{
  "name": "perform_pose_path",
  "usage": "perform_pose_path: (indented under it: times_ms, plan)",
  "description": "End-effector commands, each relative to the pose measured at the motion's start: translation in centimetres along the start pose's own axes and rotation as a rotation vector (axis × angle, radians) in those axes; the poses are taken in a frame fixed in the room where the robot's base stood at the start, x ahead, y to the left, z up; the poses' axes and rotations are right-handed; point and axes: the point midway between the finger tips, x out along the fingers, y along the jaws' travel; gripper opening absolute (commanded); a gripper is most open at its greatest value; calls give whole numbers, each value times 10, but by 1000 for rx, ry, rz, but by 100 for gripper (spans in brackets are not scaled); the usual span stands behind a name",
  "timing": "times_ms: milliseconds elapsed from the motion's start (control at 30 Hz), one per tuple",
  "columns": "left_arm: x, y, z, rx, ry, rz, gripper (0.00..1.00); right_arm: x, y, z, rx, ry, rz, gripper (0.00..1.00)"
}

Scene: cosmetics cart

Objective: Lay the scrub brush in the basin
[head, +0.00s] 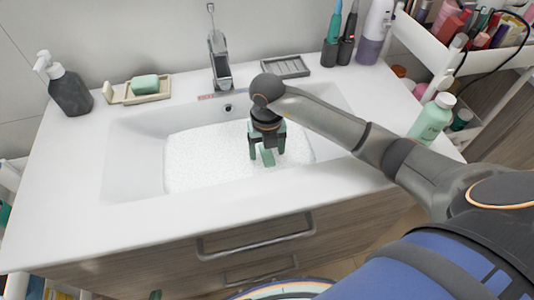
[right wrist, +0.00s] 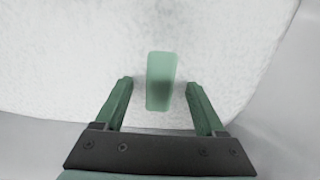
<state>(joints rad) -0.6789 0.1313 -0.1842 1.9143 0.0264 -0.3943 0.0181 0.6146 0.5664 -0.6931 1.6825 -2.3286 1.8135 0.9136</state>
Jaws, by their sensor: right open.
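A pale green block-shaped thing, which I take for the scrub brush (right wrist: 162,80), lies in the white foam of the basin (head: 135,165). It also shows in the head view (head: 268,158). My right gripper (head: 267,153) is over the basin, pointing down and open. In the right wrist view its fingers (right wrist: 160,84) stand on either side of the brush, with a gap to each. The brush's bristles are not visible. Only a green tip of what looks like my left gripper (head: 155,295) shows at the bottom edge, so its jaws cannot be judged.
The faucet (head: 219,65) stands behind the basin. A dark pump bottle (head: 68,88) and a soap dish with green soap (head: 145,85) are on the left counter. A grey ridged dish (head: 286,67) and toothbrush holders stand behind. A mint bottle (head: 432,118) is at right, near a loaded cart.

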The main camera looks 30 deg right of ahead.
Motion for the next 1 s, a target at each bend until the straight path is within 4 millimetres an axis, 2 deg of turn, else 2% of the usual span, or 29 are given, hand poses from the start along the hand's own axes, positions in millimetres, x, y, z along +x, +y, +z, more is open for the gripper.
perform_pose_path:
  times_ms: [267,367,700,800,1000]
  plan:
    - [-2,0,-2,0,0,0,0,-8,0,1,-1,-2,1,72]
    - [-2,0,-2,0,0,0,0,-23,0,1,-2,-5,2,72]
    - [-3,0,-4,0,0,0,0,-97,0,1,-1,-5,1,72]
    - [-6,0,-6,0,0,0,0,-112,0,1,0,-4,-1,72]
    - [-7,0,-8,0,0,0,0,-123,0,0,0,-1,0,72]
